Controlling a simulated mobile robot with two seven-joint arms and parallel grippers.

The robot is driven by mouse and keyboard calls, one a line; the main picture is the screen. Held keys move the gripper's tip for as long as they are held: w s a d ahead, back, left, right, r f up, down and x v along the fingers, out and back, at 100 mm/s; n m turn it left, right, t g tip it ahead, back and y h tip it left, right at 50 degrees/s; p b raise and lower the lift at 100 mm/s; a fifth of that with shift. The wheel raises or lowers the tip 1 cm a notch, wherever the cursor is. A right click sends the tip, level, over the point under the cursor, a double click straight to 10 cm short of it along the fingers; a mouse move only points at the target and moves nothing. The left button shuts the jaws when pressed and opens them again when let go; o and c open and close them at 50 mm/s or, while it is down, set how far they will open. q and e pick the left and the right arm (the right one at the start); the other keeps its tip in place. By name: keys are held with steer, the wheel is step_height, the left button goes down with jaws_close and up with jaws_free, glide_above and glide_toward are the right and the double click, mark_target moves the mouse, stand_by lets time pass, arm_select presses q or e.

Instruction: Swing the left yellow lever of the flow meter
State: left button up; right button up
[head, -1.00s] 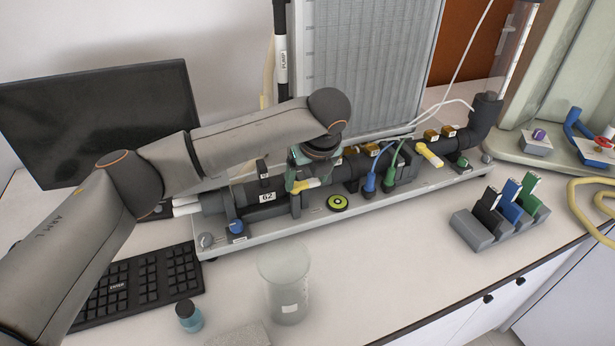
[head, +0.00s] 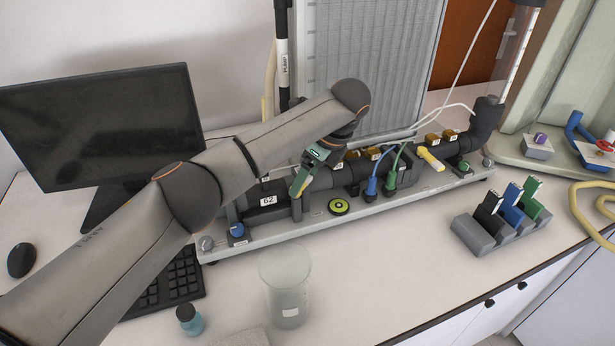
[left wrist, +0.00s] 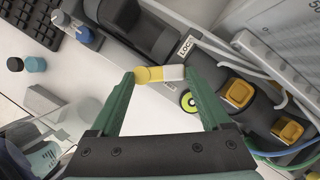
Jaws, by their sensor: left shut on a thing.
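The flow meter is a dark horizontal pipe assembly (head: 330,176) on a light grey base plate. Its left yellow lever (left wrist: 148,75) has a yellow end and a white section, and spans between my fingertips in the left wrist view. My left gripper (left wrist: 163,75), with green fingers, is shut on this lever. In the head view my left gripper (head: 305,178) covers most of it, leaving a little yellow showing. The right yellow lever (head: 431,159) is farther right on the pipe, apart from the gripper. My right gripper is not in view.
A yellow-green round disc (head: 338,206) sits just right of the gripper. Blue (head: 371,184) and green (head: 390,180) connectors with cables stand on the pipe. A glass beaker (head: 286,285) stands in front. A grey rack (head: 478,238) stands at the right. Open tabletop lies between.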

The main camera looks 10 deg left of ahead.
arm_select(q)
steer(key=shift+w+n+g, duration=0.1)
steer(key=shift+n+g, duration=0.2)
steer(key=shift+n, duration=0.2)
steer(key=shift+a, duration=0.1)
steer(key=o, duration=1.2)
steer(key=v, duration=1.2)
steer(key=shift+r, duration=0.3)
